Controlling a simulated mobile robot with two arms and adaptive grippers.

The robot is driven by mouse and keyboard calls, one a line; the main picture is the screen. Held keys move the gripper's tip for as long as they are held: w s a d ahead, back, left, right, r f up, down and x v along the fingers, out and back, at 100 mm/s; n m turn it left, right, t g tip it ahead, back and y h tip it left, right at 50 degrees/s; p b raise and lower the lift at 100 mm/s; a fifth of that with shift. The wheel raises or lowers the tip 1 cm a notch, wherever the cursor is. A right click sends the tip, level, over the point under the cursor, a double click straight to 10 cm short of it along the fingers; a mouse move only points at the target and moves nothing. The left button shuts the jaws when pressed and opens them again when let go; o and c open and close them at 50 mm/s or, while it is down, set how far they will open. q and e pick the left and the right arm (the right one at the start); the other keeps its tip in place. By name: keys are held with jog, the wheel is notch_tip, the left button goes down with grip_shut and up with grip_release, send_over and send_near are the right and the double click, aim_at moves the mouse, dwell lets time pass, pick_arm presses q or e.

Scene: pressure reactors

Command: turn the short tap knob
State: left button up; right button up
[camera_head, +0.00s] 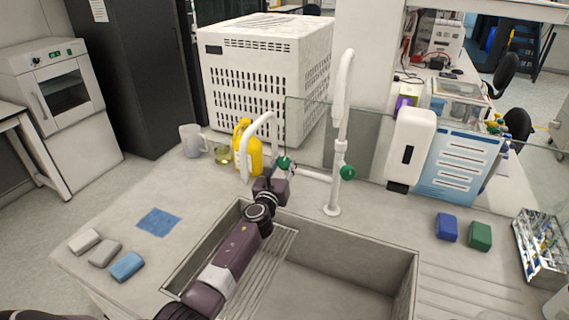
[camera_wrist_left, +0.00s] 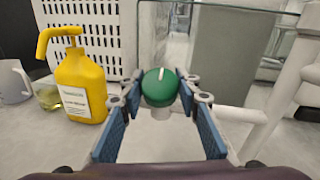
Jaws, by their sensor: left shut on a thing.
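The short tap (camera_head: 259,131) is a white curved spout at the back of the sink, with a green knob (camera_head: 284,163) at its side. The knob also shows in the left wrist view (camera_wrist_left: 160,80), round with a white line on top. My left gripper (camera_head: 281,171) reaches over the sink to it. In the left wrist view its blue-padded fingers (camera_wrist_left: 159,94) are shut on the green knob, one on each side. A tall tap (camera_head: 343,90) with its own green knob (camera_head: 347,172) stands to the right. My right gripper is not in view.
A yellow bottle (camera_head: 247,148), a beaker (camera_head: 222,152) and a white mug (camera_head: 193,140) stand left of the short tap. A glass panel (camera_head: 309,135) is behind the taps. A soap dispenser (camera_head: 410,143) is at the right. The sink (camera_head: 340,285) lies below my arm.

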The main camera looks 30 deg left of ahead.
pick_arm(q)
jog(key=shift+y, duration=0.3)
jog(key=n+g+y, duration=0.1)
jog(key=n+y, duration=0.1)
jog(key=n, duration=0.1)
jog(key=n+g+y+b, duration=0.1)
jog(key=n+y, duration=0.1)
jog(key=n, duration=0.1)
jog(key=shift+f+g, duration=0.1)
jog(key=shift+g, duration=0.2)
jog(key=n+g+y+b, duration=0.1)
jog(key=n+g, duration=0.1)
jog(key=n, duration=0.1)
jog(key=n+g+y+b, duration=0.1)
jog(key=n+g+y, duration=0.1)
jog(key=n, duration=0.1)
jog(key=shift+g+b, duration=0.3)
jog(key=shift+g, duration=0.1)
jog(key=shift+n, duration=0.4)
jog(key=o, duration=1.2)
jog(key=v, duration=1.2)
jog(key=shift+w, duration=0.1)
